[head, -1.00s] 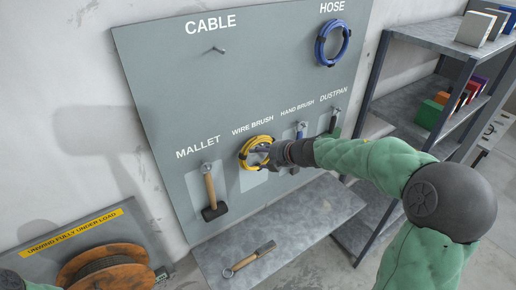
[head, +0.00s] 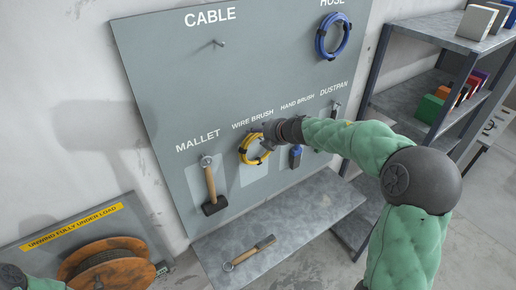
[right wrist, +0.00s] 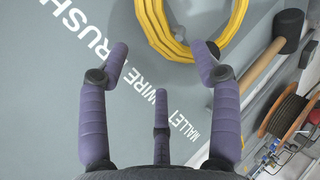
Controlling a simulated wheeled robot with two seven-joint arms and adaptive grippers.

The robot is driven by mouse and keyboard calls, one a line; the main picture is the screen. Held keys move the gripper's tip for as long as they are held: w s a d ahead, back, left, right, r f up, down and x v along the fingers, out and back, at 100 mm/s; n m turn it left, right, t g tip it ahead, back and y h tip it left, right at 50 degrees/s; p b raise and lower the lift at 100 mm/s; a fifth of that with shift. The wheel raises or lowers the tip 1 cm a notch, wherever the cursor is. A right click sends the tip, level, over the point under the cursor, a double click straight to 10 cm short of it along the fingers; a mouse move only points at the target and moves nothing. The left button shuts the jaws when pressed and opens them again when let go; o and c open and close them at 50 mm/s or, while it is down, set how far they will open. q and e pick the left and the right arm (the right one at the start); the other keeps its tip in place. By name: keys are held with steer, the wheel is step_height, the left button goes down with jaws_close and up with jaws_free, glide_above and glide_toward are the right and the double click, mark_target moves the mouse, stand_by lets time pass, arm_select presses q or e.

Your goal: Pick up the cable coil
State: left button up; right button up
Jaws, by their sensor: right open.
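The yellow cable coil (head: 243,152) with dark ties hangs on the grey board under the "WIRE BRUSH" label. In the right wrist view the yellow coil (right wrist: 158,38) lies at the top, just beyond the fingertips. My right gripper (head: 266,141) is at the right side of the coil and overlaps it in the head view. Its fingers are spread wide in the right wrist view (right wrist: 162,60), with nothing between them. I cannot tell whether a finger touches the coil. The peg under "CABLE" (head: 218,43) is bare. My left gripper is out of sight.
A mallet (head: 211,186) hangs left of the coil, a blue-handled brush (head: 295,156) right of it. A blue hose coil (head: 321,40) hangs upper right. A brush with a wooden handle (head: 249,252) lies on the shelf below. A cable reel (head: 108,264) stands lower left.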

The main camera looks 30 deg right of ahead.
mark_target(257, 135)
steer(key=x, duration=0.3)
steer(key=shift+d, duration=0.1)
steer(key=shift+r, duration=0.1)
steer(key=shift+s, duration=0.1)
steer(key=shift+c, duration=0.8)
jaws_close()
steer(key=shift+r, duration=0.15)
